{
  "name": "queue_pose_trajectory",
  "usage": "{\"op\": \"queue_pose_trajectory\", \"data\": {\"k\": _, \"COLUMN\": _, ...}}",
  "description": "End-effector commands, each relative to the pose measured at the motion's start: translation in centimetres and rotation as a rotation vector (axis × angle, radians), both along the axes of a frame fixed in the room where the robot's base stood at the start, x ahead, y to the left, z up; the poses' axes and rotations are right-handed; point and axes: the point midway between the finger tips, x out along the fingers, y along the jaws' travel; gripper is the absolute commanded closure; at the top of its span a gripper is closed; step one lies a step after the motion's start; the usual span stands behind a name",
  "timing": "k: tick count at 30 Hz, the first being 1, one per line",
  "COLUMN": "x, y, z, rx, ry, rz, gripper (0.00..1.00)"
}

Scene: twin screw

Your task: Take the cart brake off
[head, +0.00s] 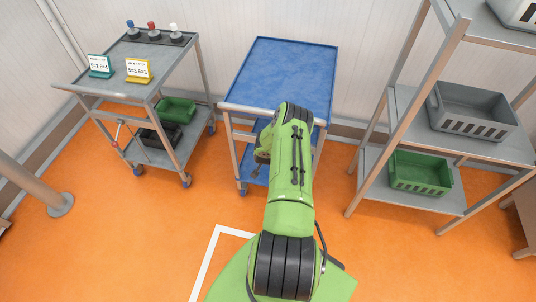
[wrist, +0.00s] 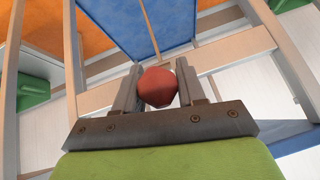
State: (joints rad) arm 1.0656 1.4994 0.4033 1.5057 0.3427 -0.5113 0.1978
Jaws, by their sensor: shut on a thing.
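My gripper (wrist: 159,72) is shut on a red, rounded knob (wrist: 158,90) in the wrist view, with one finger on each side. The cart with the blue top (head: 285,68) stands in the middle of the head view. Its blue panel also shows beyond the fingers in the wrist view (wrist: 130,22). My arm reaches to this cart's front and covers part of it. The knob cannot be seen in the head view.
A grey cart (head: 120,88) at left bears two sign cards and several small knobs, with a red-tipped lever (head: 117,124) at its front. A shelf rack (head: 405,105) with bins stands at right. A post (head: 60,203) stands at far left. Orange floor is open in front.

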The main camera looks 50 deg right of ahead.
Motion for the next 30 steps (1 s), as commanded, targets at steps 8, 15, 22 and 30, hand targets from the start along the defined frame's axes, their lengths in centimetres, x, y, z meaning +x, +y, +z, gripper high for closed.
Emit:
{"op": "queue_pose_trajectory", "data": {"k": 8, "x": 0.2, "y": -0.2, "z": 0.3, "rx": -0.009, "ry": -0.006, "rz": -0.001, "gripper": 0.44}}
{"op": "queue_pose_trajectory", "data": {"k": 15, "x": 0.1, "y": -0.1, "z": 0.1, "rx": -0.004, "ry": -0.003, "rz": 0.000, "gripper": 0.40}}
{"op": "queue_pose_trajectory", "data": {"k": 22, "x": -0.7, "y": 1.2, "z": 2.4, "rx": -0.004, "ry": 0.000, "rz": 0.005, "gripper": 0.40}}
{"op": "queue_pose_trajectory", "data": {"k": 30, "x": -3.2, "y": 5.1, "z": 8.6, "rx": -0.004, "ry": 0.000, "rz": 0.006, "gripper": 0.40}}
